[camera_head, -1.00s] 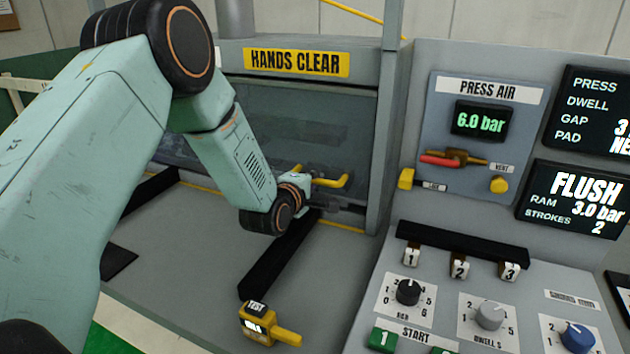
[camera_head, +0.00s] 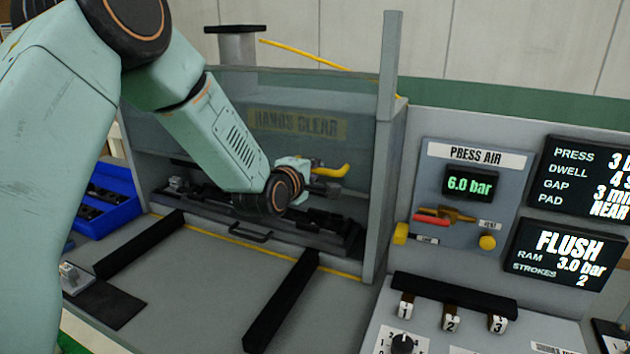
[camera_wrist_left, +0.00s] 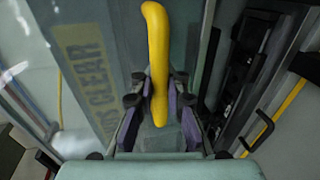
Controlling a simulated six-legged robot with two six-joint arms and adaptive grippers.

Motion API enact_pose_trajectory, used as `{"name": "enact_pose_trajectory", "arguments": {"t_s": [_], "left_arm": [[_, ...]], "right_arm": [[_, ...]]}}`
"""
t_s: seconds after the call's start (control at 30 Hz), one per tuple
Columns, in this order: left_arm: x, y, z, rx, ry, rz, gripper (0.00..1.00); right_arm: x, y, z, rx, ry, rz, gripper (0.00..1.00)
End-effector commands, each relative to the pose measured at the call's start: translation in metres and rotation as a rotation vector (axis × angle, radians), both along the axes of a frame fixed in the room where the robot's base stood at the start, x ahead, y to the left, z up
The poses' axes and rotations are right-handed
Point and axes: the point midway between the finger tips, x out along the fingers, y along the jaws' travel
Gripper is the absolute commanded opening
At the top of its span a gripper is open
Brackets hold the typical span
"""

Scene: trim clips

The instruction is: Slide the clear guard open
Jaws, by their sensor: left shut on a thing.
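The clear guard (camera_head: 362,128) is raised at the front of the press, and the yellow HANDS CLEAR sign (camera_head: 297,123) shows dimly through it. The guard also shows in the wrist view (camera_wrist_left: 118,45). Its yellow handle (camera_head: 333,170) stands out at the front. My left gripper (camera_head: 318,184) is shut on the handle, whose yellow bar (camera_wrist_left: 157,60) lies between the purple finger pads in the wrist view. Below the guard the opening is uncovered, showing a dark fixture (camera_head: 255,220) with a black loop handle. My right gripper is out of view.
Two black rails (camera_head: 282,300) lie on the grey deck before the opening. A blue bin (camera_head: 108,205) with dark parts stands at the left. The control console, with the PRESS AIR panel (camera_head: 470,190), stands close on the right. The deck between the rails is clear.

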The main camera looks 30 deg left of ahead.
Motion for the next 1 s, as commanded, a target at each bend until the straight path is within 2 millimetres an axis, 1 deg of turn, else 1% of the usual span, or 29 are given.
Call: {"name": "enact_pose_trajectory", "arguments": {"t_s": [0.03,0.2,0.6,0.63,0.9,1.0], "left_arm": [[-0.001,-0.001,0.007,0.0,0.004,-0.002,0.0],[-0.001,-0.001,0.016,-0.001,0.004,-0.002,0.0],[-0.001,-0.001,0.016,-0.001,0.006,-0.002,0.0],[-0.001,-0.001,0.016,-0.001,0.006,-0.002,0.13],[-0.001,0.0,0.016,0.0,0.003,-0.001,0.36],[0.0,0.0,0.017,0.0,0.002,-0.001,0.36]], "right_arm": [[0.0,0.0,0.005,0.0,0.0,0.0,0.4],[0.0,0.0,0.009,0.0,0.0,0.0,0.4],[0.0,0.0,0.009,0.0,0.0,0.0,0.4],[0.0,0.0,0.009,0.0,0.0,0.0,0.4],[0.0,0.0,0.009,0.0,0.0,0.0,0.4],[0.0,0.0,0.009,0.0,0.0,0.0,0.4]]}}
